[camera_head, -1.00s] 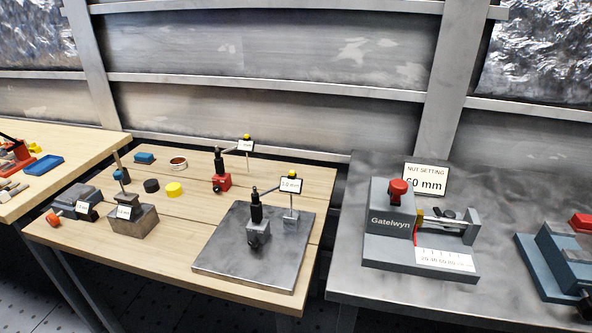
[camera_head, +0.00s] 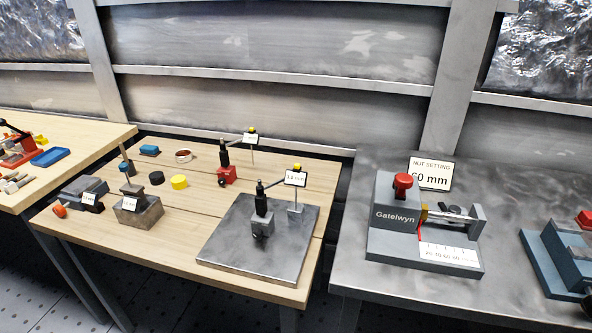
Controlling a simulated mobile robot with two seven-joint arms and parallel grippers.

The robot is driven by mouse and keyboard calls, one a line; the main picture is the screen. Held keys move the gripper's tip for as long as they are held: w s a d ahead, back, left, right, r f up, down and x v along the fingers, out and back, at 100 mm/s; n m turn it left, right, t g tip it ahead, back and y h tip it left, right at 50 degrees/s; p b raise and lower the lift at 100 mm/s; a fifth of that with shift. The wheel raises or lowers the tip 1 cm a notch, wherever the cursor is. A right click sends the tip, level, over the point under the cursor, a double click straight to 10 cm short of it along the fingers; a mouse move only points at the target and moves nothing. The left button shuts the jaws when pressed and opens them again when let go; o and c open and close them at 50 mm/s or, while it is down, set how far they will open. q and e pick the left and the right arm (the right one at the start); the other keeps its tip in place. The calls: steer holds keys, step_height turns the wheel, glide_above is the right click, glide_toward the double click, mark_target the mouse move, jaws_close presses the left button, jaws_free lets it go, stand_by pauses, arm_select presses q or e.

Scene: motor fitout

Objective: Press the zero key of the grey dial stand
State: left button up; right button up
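The grey dial stand (camera_head: 262,222) stands on a grey metal plate (camera_head: 232,248) at the right side of the wooden table. Its arm reaches right to a white display (camera_head: 296,179) on a thin post, with a small yellow knob or key (camera_head: 297,167) on top. The display's reading is too small to be sure of. A second, red-based stand (camera_head: 227,175) is behind it, with its own display (camera_head: 250,139) and yellow top. Neither of my grippers shows in the head view.
A grey block with a red-orange knob (camera_head: 60,210), a metal block (camera_head: 138,210), a yellow cylinder (camera_head: 179,182) and a black cylinder (camera_head: 156,178) are on the wooden table. The Gatelwyn fixture (camera_head: 397,215) and a "60 mm" sign (camera_head: 432,173) stand on the grey bench at right.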

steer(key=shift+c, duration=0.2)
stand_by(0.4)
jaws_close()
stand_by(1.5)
